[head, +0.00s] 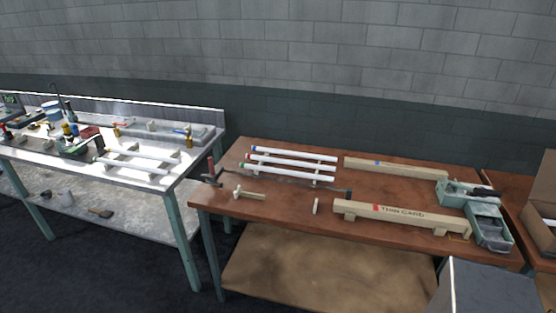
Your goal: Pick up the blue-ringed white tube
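Three white tubes lie side by side on small supports on the brown table (270,210), left of its middle. The rearmost is the blue-ringed white tube (295,153), with its blue band at the left end. Just in front lies a red-ringed white tube (290,162). Nearest is a green-ringed white tube (288,173). The tubes lie roughly parallel with narrow gaps. My gripper is not in view.
A thin dark rod crosses in front of the tubes. A cluttered white bench (140,178) stands left. The brown table's front left is mostly clear.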

